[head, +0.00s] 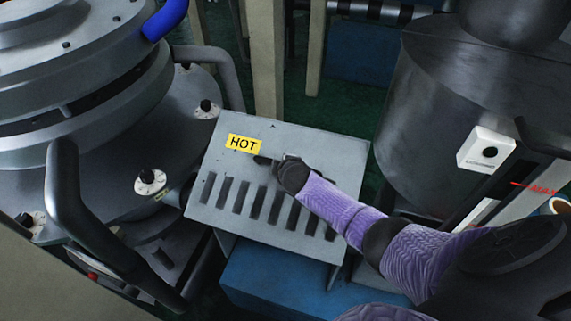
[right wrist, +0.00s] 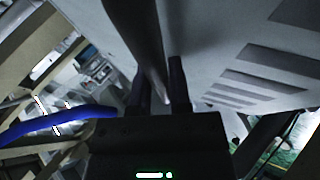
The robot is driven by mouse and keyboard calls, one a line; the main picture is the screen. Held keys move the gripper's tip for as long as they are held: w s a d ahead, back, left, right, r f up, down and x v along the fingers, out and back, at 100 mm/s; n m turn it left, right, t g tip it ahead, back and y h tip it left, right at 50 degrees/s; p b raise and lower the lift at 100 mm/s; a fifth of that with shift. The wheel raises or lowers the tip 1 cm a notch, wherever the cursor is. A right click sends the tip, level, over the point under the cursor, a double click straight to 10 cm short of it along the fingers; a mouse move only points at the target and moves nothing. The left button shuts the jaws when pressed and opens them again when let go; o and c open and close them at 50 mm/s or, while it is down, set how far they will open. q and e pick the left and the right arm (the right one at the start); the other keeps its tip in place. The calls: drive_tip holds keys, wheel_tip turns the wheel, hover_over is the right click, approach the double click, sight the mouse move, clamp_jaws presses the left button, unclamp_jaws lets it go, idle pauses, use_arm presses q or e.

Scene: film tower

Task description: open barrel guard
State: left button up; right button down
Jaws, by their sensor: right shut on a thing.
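The barrel guard (head: 228,165) is a grey sloping panel with a row of dark slots and a yellow HOT label (head: 243,144), in the middle of the head view. Its slotted face also shows at the right of the right wrist view (right wrist: 225,45). My right gripper (head: 286,162) is at the upper middle of the guard, just right of the label. In the right wrist view its two dark fingers (right wrist: 157,88) are closed around a grey bar (right wrist: 143,40) beside the panel, seemingly the guard's handle. The grip itself is mostly hidden in the head view. My left gripper is out of view.
A large round grey machine (head: 75,105) with knobs and black tube handles stands at the left. A dark grey cylinder (head: 415,110) with a white control box (head: 486,149) stands at the right. A blue base (head: 265,285) lies below the guard.

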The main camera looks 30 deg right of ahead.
idle(0.3)
drive_tip(key=c, duration=0.6)
unclamp_jaws()
